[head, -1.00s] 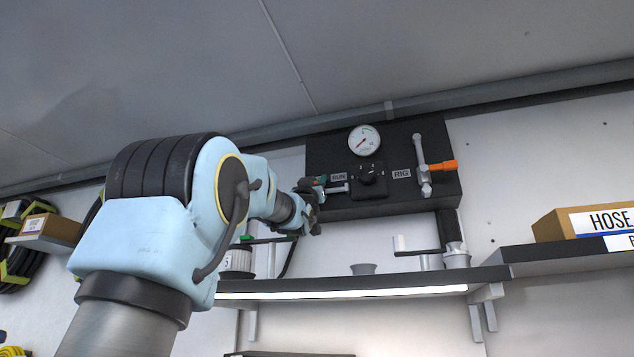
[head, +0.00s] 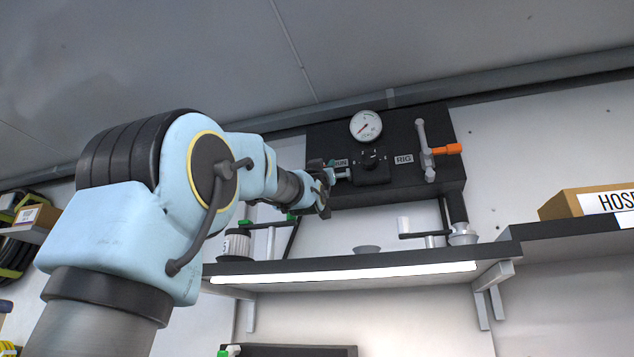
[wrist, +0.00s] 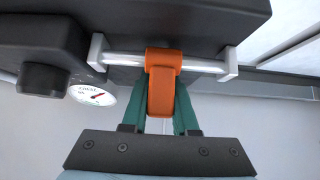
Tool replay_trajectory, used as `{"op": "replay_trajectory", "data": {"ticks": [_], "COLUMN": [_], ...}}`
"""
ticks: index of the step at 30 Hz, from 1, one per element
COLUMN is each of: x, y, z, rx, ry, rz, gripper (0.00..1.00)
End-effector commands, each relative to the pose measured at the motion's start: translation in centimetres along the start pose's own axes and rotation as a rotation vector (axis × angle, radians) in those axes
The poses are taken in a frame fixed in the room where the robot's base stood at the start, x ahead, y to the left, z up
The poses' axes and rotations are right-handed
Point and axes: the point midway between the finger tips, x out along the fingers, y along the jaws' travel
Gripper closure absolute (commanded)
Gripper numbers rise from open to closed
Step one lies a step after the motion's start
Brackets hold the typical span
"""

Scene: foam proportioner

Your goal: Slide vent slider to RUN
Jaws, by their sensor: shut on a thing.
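The vent slider (wrist: 163,85) is an orange block on a pale metal rail (wrist: 205,64) in the wrist view, about midway between the rail's two end brackets. My gripper (wrist: 164,98) has green fingers and is shut on the slider. In the head view my gripper (head: 324,190) is at the left edge of the black panel (head: 398,186), and it hides the slider and most of the rail. The RUN label (head: 341,163) is just right of my gripper, with its first letter covered.
The panel carries a round gauge (head: 366,126), a black knob (head: 371,158), a RIG label (head: 404,159) and a grey lever with an orange grip (head: 447,149). A lit shelf (head: 350,271) runs below. A cardboard box (head: 590,202) stands on another shelf at right.

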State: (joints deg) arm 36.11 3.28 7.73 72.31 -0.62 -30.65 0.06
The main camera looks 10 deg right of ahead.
Motion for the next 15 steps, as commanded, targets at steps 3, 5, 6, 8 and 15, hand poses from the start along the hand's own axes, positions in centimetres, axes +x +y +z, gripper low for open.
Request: {"op": "replay_trajectory", "data": {"ticks": [3,5,6,8,15], "x": [-1.0,-0.9,-0.8,-0.7,-0.6], "y": [1.6,2.0,2.2,2.4,2.6], "z": [-0.5,-0.6,-0.6,-0.7,-0.7], "rx": [-0.004,-0.003,-0.002,-0.003,-0.003], "ry": [0.003,0.001,0.0,0.0,-0.001], "rz": [0.005,0.005,0.005,0.004,0.006], "gripper": [1.0,1.0,1.0,1.0,1.0]}}
